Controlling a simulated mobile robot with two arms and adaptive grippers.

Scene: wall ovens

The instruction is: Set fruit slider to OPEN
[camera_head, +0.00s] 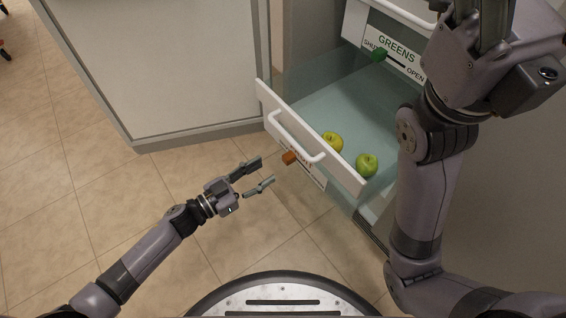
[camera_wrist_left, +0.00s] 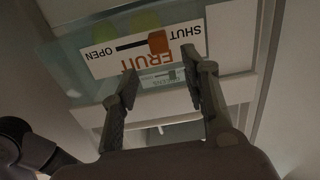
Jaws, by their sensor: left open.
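The orange fruit slider knob (camera_head: 289,158) sits on the white FRUIT label below the handle of the pulled-out drawer. In the left wrist view the label (camera_wrist_left: 105,64) appears upside down, and the knob (camera_wrist_left: 158,42) is at the SHUT end of its dark slot. My left gripper (camera_head: 265,171) is open and empty, a short way left of the knob, with its fingers pointing toward it. In the left wrist view the fingertips (camera_wrist_left: 160,82) are apart, with the knob beyond the gap. My right gripper (camera_head: 480,25) is cut off at the top edge.
The open drawer (camera_head: 345,172) holds a yellow fruit (camera_head: 332,141) and a green apple (camera_head: 367,165); its white handle (camera_head: 296,138) juts out. Above is a GREENS panel (camera_head: 397,50) with a green knob (camera_head: 379,55). A white cabinet (camera_head: 165,70) stands left; the tiled floor is clear.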

